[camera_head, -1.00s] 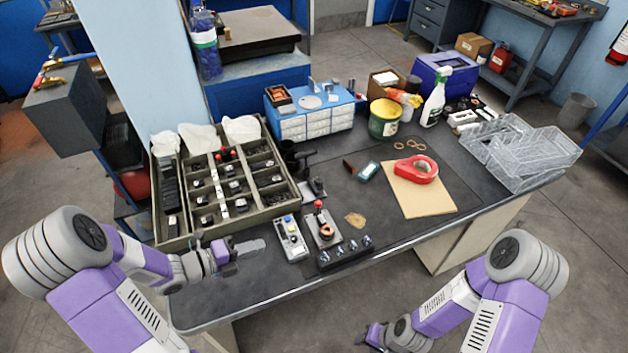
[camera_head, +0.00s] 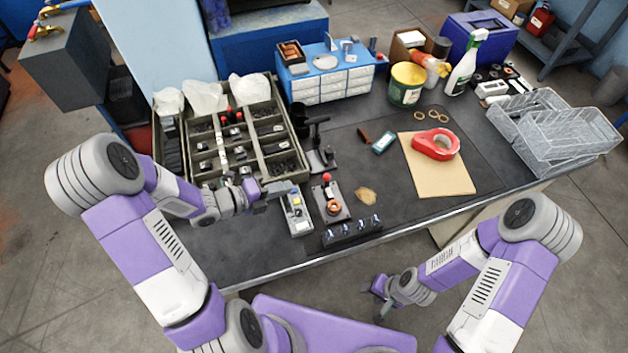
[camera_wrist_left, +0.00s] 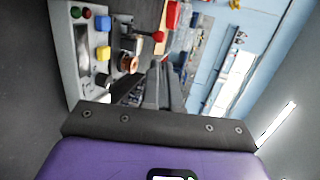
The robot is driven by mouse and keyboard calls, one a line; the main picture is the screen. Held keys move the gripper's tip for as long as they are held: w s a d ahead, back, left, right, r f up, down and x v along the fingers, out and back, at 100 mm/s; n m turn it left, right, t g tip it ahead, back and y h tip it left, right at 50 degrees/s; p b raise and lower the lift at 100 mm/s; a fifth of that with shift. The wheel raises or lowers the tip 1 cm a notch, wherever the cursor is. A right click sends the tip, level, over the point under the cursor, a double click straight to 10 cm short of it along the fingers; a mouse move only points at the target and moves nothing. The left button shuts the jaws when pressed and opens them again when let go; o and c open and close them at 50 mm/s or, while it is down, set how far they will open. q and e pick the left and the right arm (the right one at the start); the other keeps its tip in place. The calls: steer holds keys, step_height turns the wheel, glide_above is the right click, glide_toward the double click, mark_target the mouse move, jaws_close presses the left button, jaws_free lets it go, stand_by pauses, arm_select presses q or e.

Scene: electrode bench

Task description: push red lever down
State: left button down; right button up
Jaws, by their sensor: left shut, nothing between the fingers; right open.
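The red lever (camera_head: 326,177) is a red knob on a small grey base plate (camera_head: 345,211) with a copper-coloured ring, near the front of the bench. The lever also shows in the left wrist view (camera_wrist_left: 158,36), just beyond the fingers. My left gripper (camera_head: 291,187) is shut and empty, left of the lever and over the far end of a grey button box. Its fingers show in the left wrist view (camera_wrist_left: 162,85), apart from the knob. My right gripper (camera_head: 378,296) is open and empty, in front of the bench over the floor.
The button box (camera_head: 299,222) stands left of the lever plate. A black strip with several switches (camera_head: 352,231) lies in front. A compartment tray (camera_head: 292,146) is behind my left arm. A cardboard sheet with red tape (camera_head: 435,144) lies to the right.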

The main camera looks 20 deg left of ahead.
mark_target(324, 178)
arm_select(q)
steer(key=b+x, duration=0.1)
steer(key=x, duration=0.8)
steer(key=shift+w+d+f, duration=0.1)
steer(key=shift+w+d, duration=0.2)
steer(key=shift+d, duration=0.1)
